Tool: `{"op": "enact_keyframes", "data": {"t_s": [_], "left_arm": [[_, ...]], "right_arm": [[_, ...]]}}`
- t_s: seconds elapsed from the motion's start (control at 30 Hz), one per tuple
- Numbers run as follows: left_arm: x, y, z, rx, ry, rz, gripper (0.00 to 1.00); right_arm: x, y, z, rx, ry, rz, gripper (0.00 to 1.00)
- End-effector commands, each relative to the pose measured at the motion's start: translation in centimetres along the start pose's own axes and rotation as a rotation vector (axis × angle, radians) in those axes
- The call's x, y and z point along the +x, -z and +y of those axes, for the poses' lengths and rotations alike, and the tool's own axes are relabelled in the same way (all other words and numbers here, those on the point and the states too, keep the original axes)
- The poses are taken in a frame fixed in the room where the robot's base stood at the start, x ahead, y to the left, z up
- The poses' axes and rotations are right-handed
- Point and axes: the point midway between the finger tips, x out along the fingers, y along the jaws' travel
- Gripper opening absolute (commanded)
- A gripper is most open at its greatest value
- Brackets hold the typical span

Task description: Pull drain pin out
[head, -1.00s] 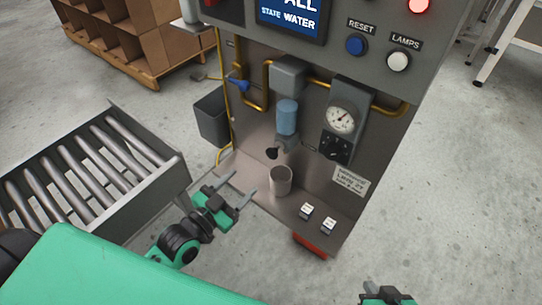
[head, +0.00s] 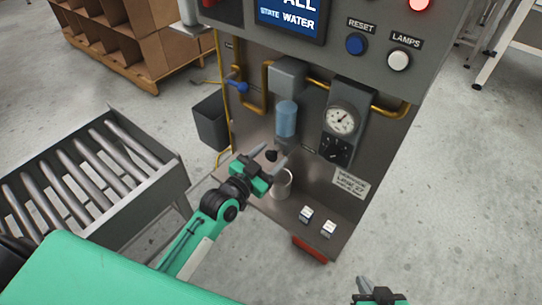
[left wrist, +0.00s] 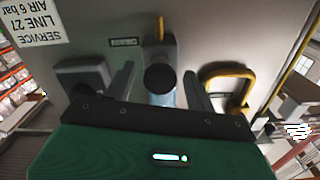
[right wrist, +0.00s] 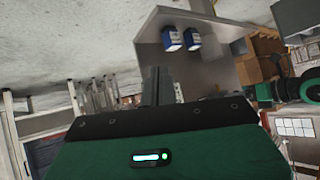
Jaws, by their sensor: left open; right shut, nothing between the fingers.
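The drain pin shows as a black round knob (head: 271,155) below the blue filter bowl (head: 286,118) on the machine's front panel. In the left wrist view the knob (left wrist: 160,78) faces the camera, between the two fingers and apart from both. My left gripper (head: 270,159) is open in front of the knob, its fingers pointing toward the panel; it also shows in the left wrist view (left wrist: 160,84). My right gripper (head: 366,287) is shut and empty at the bottom edge of the head view, away from the panel.
A metal cup (head: 284,184) stands on the machine's shelf, partly hidden by my left gripper. A pressure gauge (head: 341,121) and brass pipe (head: 393,112) are to the right. A roller conveyor (head: 85,165) stands left.

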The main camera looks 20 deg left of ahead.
Motion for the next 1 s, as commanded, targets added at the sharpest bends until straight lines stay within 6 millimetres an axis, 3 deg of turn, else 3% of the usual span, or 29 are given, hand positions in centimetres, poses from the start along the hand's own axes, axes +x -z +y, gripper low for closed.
{"op": "enact_keyframes", "data": {"t_s": [0.37,0.4,0.67,1.0], "left_arm": [[0.6,0.0,0.0,0.000,0.000,0.000,0.55],[0.6,0.0,0.0,0.000,0.000,0.000,0.54],[0.6,0.0,0.0,0.000,0.000,0.000,0.02],[-0.6,0.1,-0.1,0.001,0.000,-0.002,0.00]], "right_arm": [[0.3,-0.4,-0.1,-0.001,0.002,0.001,0.00],[0.2,-0.4,-0.1,-0.001,0.002,0.001,0.00],[0.1,-0.2,-0.1,-0.001,0.003,0.002,0.00],[-1.0,-0.4,0.9,0.005,-0.028,-0.087,0.00]]}}
